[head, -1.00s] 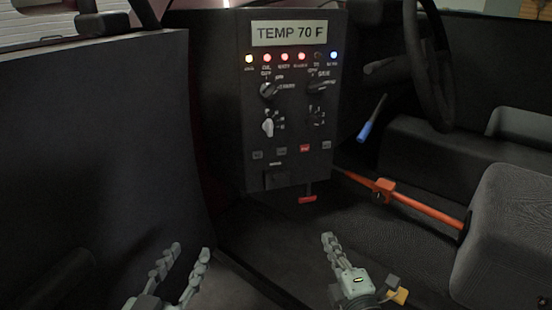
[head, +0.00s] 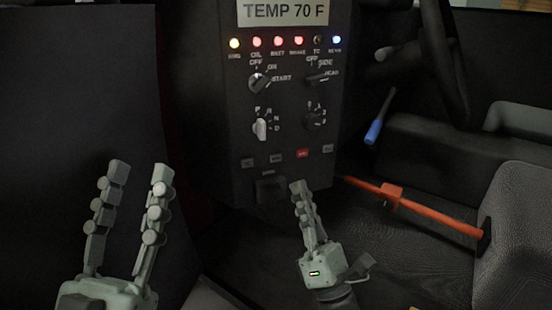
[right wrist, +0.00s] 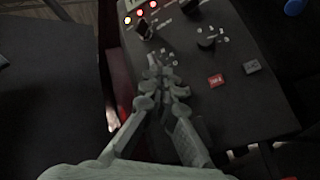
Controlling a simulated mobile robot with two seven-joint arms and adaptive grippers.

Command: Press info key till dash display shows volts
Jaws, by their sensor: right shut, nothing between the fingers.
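The dash display (head: 283,13) reads TEMP 70 F at the top of the black panel (head: 215,125). A row of small keys crosses the lower panel: dark keys (head: 276,157) and one red key (head: 302,153). Their labels are too small to read surely. The red key (right wrist: 216,81) also shows in the right wrist view. My right gripper (head: 299,187) is shut and empty, its tips just below the key row in the head view. In the right wrist view its tips (right wrist: 160,76) overlap the panel; contact cannot be told. My left gripper (head: 140,168) is open and empty at left.
Rotary knobs (head: 261,128) and lit lamps (head: 256,43) sit above the keys. An orange bar (head: 430,212) lies right of the panel, near a seat (head: 520,215). A blue-handled lever (head: 374,131) and steering wheel (head: 440,65) are further right. A dark partition (head: 75,110) stands at left.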

